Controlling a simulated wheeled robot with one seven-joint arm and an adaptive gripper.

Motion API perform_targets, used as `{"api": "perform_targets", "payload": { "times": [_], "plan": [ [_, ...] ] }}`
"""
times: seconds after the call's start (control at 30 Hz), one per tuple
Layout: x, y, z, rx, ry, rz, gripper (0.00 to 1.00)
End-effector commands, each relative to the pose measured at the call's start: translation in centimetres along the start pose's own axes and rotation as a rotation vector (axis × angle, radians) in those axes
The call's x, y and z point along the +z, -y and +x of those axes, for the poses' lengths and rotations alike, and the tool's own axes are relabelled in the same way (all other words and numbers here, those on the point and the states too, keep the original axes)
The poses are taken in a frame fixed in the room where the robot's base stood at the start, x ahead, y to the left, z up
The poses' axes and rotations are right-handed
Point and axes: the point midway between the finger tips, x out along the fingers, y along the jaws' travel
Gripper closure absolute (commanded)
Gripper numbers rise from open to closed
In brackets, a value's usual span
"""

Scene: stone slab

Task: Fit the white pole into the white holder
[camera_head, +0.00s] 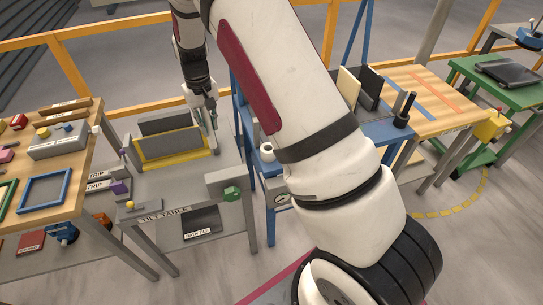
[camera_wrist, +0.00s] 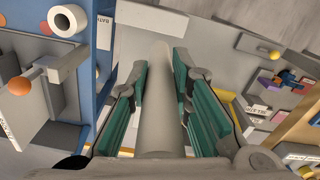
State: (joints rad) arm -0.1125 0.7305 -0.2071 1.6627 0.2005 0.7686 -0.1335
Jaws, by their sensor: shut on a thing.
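My gripper (camera_wrist: 158,95) is shut on a long pale pole (camera_wrist: 163,105), which runs away from the camera between the green-lined fingers. The far end of the pole is over a grey surface, and I cannot tell whether it touches it. In the head view my gripper (camera_head: 209,105) is above the right side of the grey tilt table (camera_head: 165,211), and the pole is hard to make out there. A white hollow cylinder (camera_head: 267,152), likely the holder, is mounted on the blue stand, right of and below the gripper. It also shows at the top left of the wrist view (camera_wrist: 67,20).
A grey upright panel with a yellow frame (camera_head: 178,152) stands on the tilt table beside my gripper. A wooden table (camera_head: 75,195) with tools is at left. A blue bench (camera_head: 387,130) with upright boards is at right. My arm hides the middle.

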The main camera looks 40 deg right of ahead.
Motion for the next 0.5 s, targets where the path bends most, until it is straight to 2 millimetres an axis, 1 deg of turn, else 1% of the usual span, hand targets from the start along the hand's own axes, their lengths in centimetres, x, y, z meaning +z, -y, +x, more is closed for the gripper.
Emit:
{"api": "perform_targets", "payload": {
  "times": [0.03,0.07,0.13,0.17,0.2,0.3,0.4,0.5],
  "plan": [
    [-0.7,-1.9,1.0,0.002,0.0,0.053,1.0],
    [-0.7,-3.1,1.3,0.002,-0.001,0.088,1.0],
    [-0.7,-6.2,2.1,0.002,-0.002,0.184,1.0],
    [-0.6,-7.6,2.4,0.002,-0.001,0.229,1.0],
    [-0.3,-9.3,2.8,0.002,0.0,0.287,1.0],
    [0.5,-13.2,3.5,0.002,-0.001,0.423,1.0],
    [1.4,-16.0,3.7,0.001,-0.001,0.529,1.0],
    [2.1,-17.7,3.8,0.001,0.0,0.592,1.0]
  ]
}}
